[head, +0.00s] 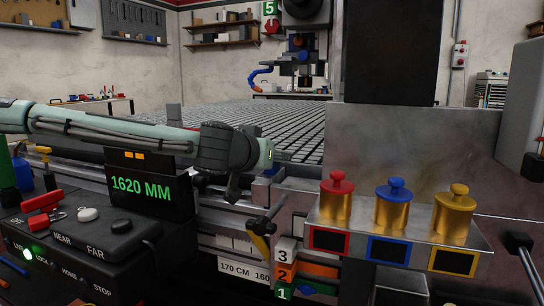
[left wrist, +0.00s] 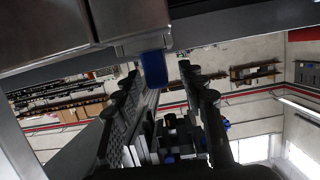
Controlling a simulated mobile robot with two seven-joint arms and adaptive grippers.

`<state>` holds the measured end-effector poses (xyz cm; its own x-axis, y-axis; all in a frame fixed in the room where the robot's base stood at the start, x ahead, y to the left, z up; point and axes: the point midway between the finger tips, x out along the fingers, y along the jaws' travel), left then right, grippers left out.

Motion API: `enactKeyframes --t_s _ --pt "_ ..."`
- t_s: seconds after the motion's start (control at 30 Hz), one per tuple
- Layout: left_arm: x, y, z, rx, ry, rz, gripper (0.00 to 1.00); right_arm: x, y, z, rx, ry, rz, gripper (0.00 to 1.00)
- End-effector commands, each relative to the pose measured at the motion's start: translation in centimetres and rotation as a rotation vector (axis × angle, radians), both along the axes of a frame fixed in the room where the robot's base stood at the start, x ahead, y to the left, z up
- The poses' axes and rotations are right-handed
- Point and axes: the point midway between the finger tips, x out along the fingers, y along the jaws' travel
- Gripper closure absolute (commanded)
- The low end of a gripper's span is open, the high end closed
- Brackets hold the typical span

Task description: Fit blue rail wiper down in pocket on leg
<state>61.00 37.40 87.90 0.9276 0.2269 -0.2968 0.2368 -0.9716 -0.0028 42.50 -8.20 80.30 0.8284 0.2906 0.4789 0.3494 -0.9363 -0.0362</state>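A blue block (left wrist: 153,68), which looks like the blue rail wiper, hangs under a grey metal part in the left wrist view. A small blue patch (head: 271,171) shows just below my left wrist in the head view; I cannot tell whether it is the same piece. My left gripper (left wrist: 159,71) has its two dark fingers spread, one on each side of the blue block, with a clear gap on the right. In the head view the left arm reaches in from the left to the table edge, and its fingers are hard to make out. The pocket is not clearly visible. My right gripper is out of view.
A gridded table (head: 285,125) stretches behind the arm. A sloped shelf (head: 400,236) with red, blue and yellow-topped brass cylinders stands at the right. A black control box (head: 85,240) and a display (head: 145,190) reading 1620 MM stand at the left. A yellow-black lever (head: 261,238) is below the wrist.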

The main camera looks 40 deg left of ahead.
Motion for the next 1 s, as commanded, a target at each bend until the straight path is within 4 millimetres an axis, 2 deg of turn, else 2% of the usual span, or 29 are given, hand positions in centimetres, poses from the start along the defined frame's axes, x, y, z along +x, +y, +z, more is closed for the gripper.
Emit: enactKeyframes --t_s 0.27,0.7,1.0 --pt "-0.6 -0.1 0.3 -0.001 -0.002 0.001 0.59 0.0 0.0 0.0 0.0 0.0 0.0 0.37" --pt "-6.1 -1.5 2.1 -0.004 -0.005 0.001 0.59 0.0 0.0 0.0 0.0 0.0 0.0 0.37" --pt "-7.0 -1.7 2.2 0.0 0.0 0.0 0.59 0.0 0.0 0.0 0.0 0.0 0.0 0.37"
